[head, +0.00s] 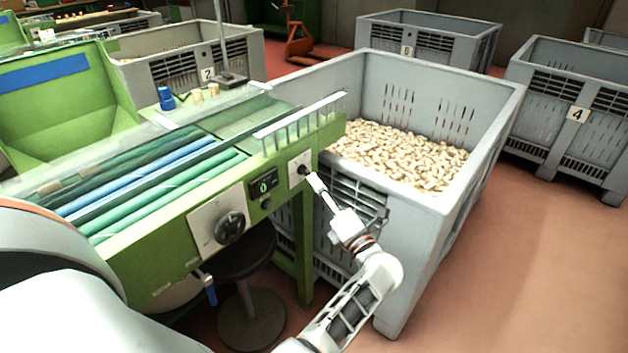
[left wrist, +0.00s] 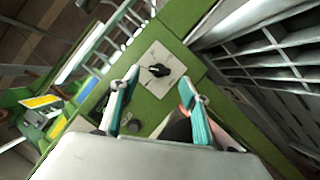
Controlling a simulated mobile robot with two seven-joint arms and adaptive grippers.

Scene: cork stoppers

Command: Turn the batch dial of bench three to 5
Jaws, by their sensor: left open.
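A green bench (head: 165,250) has a small black dial (head: 304,170) on a pale plate (head: 296,181) at its right end. The dial (left wrist: 159,71) and its plate (left wrist: 150,88) also show in the left wrist view. I cannot read any scale marks. A display (head: 263,185) beside it shows a green 0. A larger black knob (head: 230,228) sits on a white plate further left. My left gripper (head: 313,182) is close in front of the small dial. In the left wrist view its teal-padded fingers (left wrist: 162,82) are open, with the dial ahead between them. My right gripper is not in view.
A grey crate (head: 470,175) of corks stands close at the bench's right end. A stool (head: 250,300) stands below the bench front. Crates marked 4 (head: 600,130) and 6 (head: 430,22) stand behind. Red floor (head: 540,260) is clear at the right.

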